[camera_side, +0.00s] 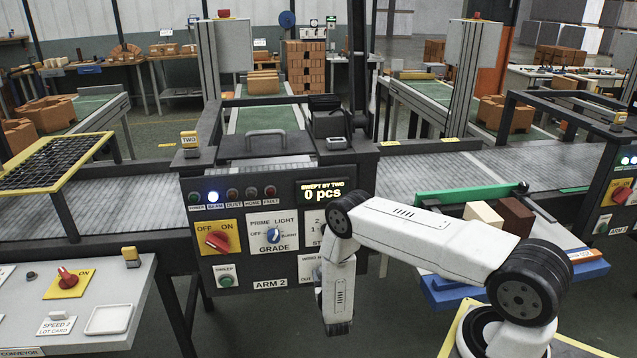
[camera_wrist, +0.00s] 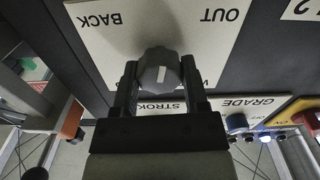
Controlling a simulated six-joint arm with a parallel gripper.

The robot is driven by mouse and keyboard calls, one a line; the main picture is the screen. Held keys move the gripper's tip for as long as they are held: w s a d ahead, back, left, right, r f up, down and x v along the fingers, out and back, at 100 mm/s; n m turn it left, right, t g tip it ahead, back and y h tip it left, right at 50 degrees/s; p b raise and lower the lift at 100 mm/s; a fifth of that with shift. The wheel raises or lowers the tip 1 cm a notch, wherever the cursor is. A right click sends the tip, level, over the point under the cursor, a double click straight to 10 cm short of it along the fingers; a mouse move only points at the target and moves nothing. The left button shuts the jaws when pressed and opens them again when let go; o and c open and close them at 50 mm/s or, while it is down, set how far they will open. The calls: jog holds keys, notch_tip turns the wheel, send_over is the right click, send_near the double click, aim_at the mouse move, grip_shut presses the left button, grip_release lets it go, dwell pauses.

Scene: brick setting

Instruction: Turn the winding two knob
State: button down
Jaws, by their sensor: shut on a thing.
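In the wrist view a dark grey ribbed knob (camera_wrist: 158,62) with a white mark stands on a pale plate (camera_wrist: 115,52). The white mark points down in that picture. My gripper (camera_wrist: 159,82) is shut on the knob, one finger on each side. In the side view a plate with partly covered lettering (camera_side: 305,262) shows on the ARM 2 panel; my arm hides the knob and fingertips.
The same panel carries the GRADE knob (camera_side: 273,235), a red OFF/ON switch (camera_side: 217,241) and a green SWEEP button (camera_side: 226,281). A STROKE plate (camera_wrist: 170,107) is close to my fingers. A blue tray (camera_side: 470,292) with bricks lies right of the panel.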

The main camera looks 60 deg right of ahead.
jog(key=shift+m, duration=0.5)
jog(key=m, duration=0.3)
jog(key=shift+m, duration=2.4)
jog(key=shift+c, duration=0.5)
grip_release()
jog(key=shift+s, duration=0.1)
jog(key=v, duration=0.7)
jog(key=shift+s+a, duration=0.3)
jog(key=shift+w+r, duration=0.1)
